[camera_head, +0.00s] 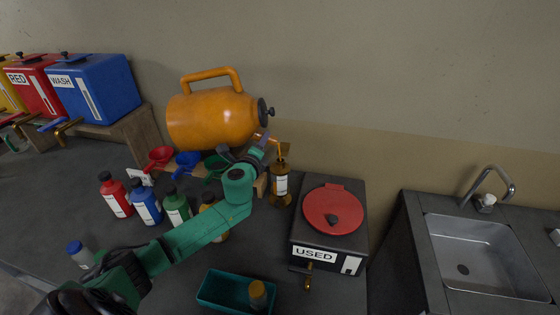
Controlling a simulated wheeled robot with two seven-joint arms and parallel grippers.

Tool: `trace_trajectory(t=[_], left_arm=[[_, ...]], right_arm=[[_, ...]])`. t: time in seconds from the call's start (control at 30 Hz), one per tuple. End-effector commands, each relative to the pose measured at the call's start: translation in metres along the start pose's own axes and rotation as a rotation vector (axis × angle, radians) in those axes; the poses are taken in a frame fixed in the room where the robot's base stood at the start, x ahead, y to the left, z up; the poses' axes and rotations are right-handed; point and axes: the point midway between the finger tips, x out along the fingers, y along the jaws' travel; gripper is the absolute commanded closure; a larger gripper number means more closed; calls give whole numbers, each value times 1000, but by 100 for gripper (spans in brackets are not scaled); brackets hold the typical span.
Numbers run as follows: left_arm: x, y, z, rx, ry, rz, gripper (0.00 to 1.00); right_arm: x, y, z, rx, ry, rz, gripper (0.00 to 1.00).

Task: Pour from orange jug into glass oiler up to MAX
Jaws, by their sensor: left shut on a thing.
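The orange jug (212,118) lies on its side at the back, its handle on top and a black cap at its right end. My left gripper (247,150) is shut at the lower right end of the jug; the exact part held is hidden. A thin copper-coloured line curves from there over the glass oiler (280,185). I cannot tell if it is a spout or flowing oil. The oiler stands upright below it, looks amber and has a white label. Its level and MAX mark are too small to read. My right gripper is not in view.
Several small bottles, including a red one (115,195) and a blue one (145,202), stand left of my forearm. The USED box (328,225) with a red lid is right of the oiler. A teal tray (222,290) lies in front. A sink (480,255) is far right.

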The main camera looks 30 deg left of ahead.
Motion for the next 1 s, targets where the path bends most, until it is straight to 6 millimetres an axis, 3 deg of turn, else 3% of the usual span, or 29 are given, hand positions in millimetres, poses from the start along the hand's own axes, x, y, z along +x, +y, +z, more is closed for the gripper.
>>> trace_trajectory(t=[0.73,1.0], left_arm=[[0,-2,1,10,-3,-3,100],[1,13,-4,-164,2,-30,100]], right_arm=[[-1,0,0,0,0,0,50],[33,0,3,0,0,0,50]])
